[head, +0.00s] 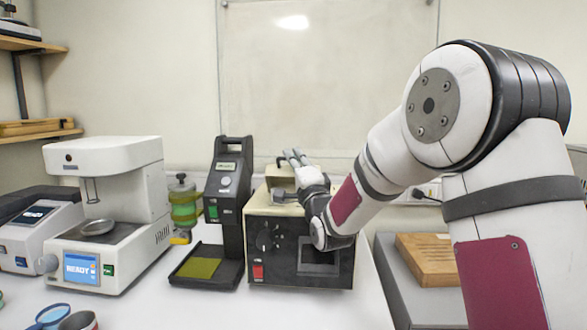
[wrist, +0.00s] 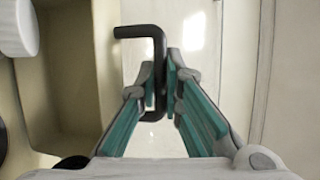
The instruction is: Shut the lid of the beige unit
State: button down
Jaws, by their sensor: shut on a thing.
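The beige unit (head: 262,200) stands in the middle of the bench, with a black front panel, a dial and a red switch. Its lid (head: 277,178) appears raised at the back of the top, partly hidden by my arm. In the wrist view, a bent black handle (wrist: 143,31) runs down between my fingers. My gripper (wrist: 168,88) is shut on this handle, with teal pads on both sides of it. In the head view, my gripper (head: 293,158) is above the unit's top. An open beige recess (wrist: 70,75) shows left of the handle.
A white READY machine (head: 110,200) is farther left. A wooden block (head: 428,262) lies on a grey surface at right. A wall panel rises behind.

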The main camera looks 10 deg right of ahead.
jog(key=s+f+n+t+y+b, duration=0.1)
jog(key=f+n+b, duration=0.1)
jog(key=b, duration=0.3)
jog(key=s+a+f+n+t+y+b, duration=0.1)
jog(key=s+t+y+b, duration=0.1)
jog(key=b, duration=0.4)
jog(key=shift+s+f+n+y, duration=0.25)
jog(key=shift+f+n+y, duration=0.05)
jog(key=shift+f+n, duration=0.1)
jog(key=shift+s+a+f+b, duration=0.15)
jog(key=shift+s+b, duration=0.1)
jog(key=shift+b, duration=0.65)
jog(key=f+b, duration=0.1)
jog(key=b, duration=0.1)
jog(key=shift+s+a+b, duration=0.1)
jog(key=shift+s+b, duration=0.25)
jog(key=f+y+b, duration=0.1)
jog(key=b, duration=0.2)
jog(key=s+f+n+y+b, duration=0.1)
jog(key=b, duration=0.2)
jog(key=s+f+n+b, duration=0.1)
jog(key=f+b, duration=0.1)
jog(key=b, duration=0.2)
jog(key=shift+a+t+y, duration=0.3)
jog(key=shift+y, duration=0.1)
jog(key=shift+f, duration=0.2)
